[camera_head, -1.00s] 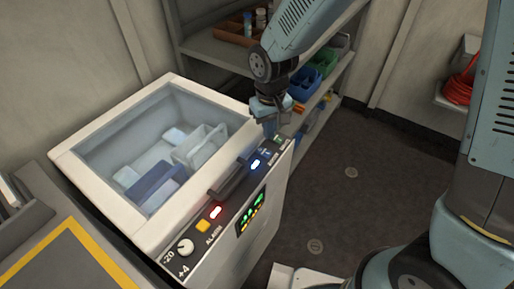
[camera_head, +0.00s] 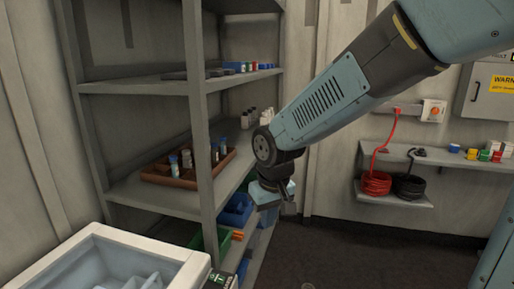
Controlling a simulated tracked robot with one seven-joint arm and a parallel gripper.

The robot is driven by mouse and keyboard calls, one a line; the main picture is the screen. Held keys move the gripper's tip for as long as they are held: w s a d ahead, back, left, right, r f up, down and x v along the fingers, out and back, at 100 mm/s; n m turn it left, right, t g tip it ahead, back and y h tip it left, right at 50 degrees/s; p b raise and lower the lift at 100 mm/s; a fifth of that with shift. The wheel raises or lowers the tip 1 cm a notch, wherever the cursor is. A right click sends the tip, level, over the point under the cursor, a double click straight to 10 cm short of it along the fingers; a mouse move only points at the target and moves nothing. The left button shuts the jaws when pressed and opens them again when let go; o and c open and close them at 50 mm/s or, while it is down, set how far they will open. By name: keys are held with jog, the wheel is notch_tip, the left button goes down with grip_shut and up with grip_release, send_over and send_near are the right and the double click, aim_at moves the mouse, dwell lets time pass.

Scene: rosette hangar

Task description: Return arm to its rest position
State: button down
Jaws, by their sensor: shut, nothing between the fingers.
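My arm reaches in from the upper right in the head view. My gripper (camera_head: 289,207) hangs at its end, pointing down, in front of the shelf's right side. It is small in the picture, and its fingers are shut with nothing held. It is apart from the white chest freezer (camera_head: 75,246) at the lower left. Only the freezer's back part and some of its inside show; its front panel is mostly out of the picture.
A grey shelf unit (camera_head: 204,150) holds a brown tray (camera_head: 165,176) with bottles, blue bins (camera_head: 236,212) and a green bin (camera_head: 222,240). A wall shelf (camera_head: 395,196) carries a red cable coil (camera_head: 376,184) and a black one. Dark floor (camera_head: 340,248) is clear below my gripper.

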jog(key=s+d+r+m+t, duration=0.1)
jog(key=s+d+r, duration=0.4)
jog(key=d, duration=0.5)
jog(key=s+d+r+m+t, duration=0.2)
jog(key=s+d+r+m, duration=0.2)
jog(key=d, duration=0.7)
notch_tip(320, 180, up, 3)
jog(key=shift+s+r+t+h, duration=0.1)
jog(key=shift+s+t+h, duration=0.25)
jog(key=shift+s, duration=0.65)
jog(key=w+a+f+n+g, duration=0.1)
jog(key=w+a+f+n, duration=0.3)
jog(key=a, duration=0.5)
jog(key=w+a+f+n+g, duration=0.2)
jog(key=w+a+n, duration=0.1)
jog(key=w+a, duration=0.4)
jog(key=s+a+f+n+g, duration=0.1)
jog(key=a+f+n, duration=0.1)
jog(key=a+f, duration=0.2)
jog(key=s+a+f+n, duration=0.1)
jog(key=a+f+n, duration=0.2)
jog(key=a, duration=0.8)
jog(key=s+a+f+n+g, duration=0.1)
jog(key=s+a+f+n, duration=0.1)
jog(key=a+f, duration=0.4)
jog(key=shift+a+g, duration=0.35)
jog(key=shift+a, duration=0.55)
jog(key=shift+f, duration=0.1)
